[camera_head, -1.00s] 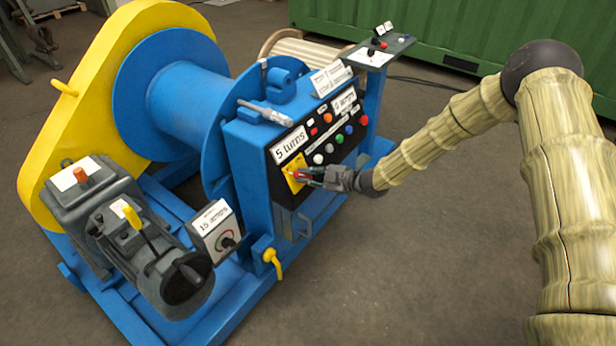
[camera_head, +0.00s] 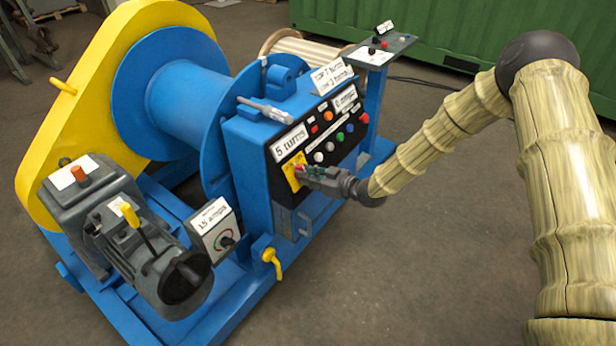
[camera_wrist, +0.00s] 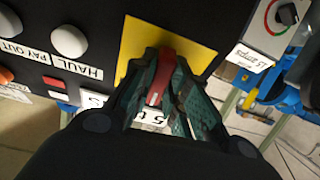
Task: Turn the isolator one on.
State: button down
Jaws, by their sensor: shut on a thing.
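The isolator is a red handle (camera_wrist: 161,78) on a yellow plate (camera_wrist: 198,55), set in the black front panel of the blue winch cabinet. In the wrist view my gripper (camera_wrist: 166,88) has its green-grey fingers on either side of the red handle and is shut on it. In the head view my gripper (camera_head: 303,173) reaches in from the right to the yellow plate (camera_head: 288,168) at the panel's lower left. The handle is mostly hidden by the fingers there. The "5 turns" label (camera_head: 290,144) is above the plate.
Coloured buttons and lamps (camera_head: 338,138) lie to the right of the plate. A "15 amps" box with a dial (camera_head: 226,241) stands at lower left, beside a yellow lever (camera_head: 271,260). Open floor (camera_head: 430,255) lies to the right.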

jog(key=m+t+h, duration=0.1)
jog(key=m, duration=0.5)
jog(key=shift+s, duration=0.1)
jog(key=shift+a+r+m+t+h+b, duration=0.1)
jog(key=shift+m+t+h+b, duration=0.15)
jog(key=shift+m, duration=1.05)
jog(key=shift+m+t+h+b, duration=0.15)
jog(key=shift+m+h, duration=0.2)
jog(key=shift+m, duration=0.95)
jog(key=c, duration=1.4)
grip_release()
jog(key=shift+s, duration=0.1)
jog(key=v, duration=1.2)
jog(key=shift+r, duration=0.1)
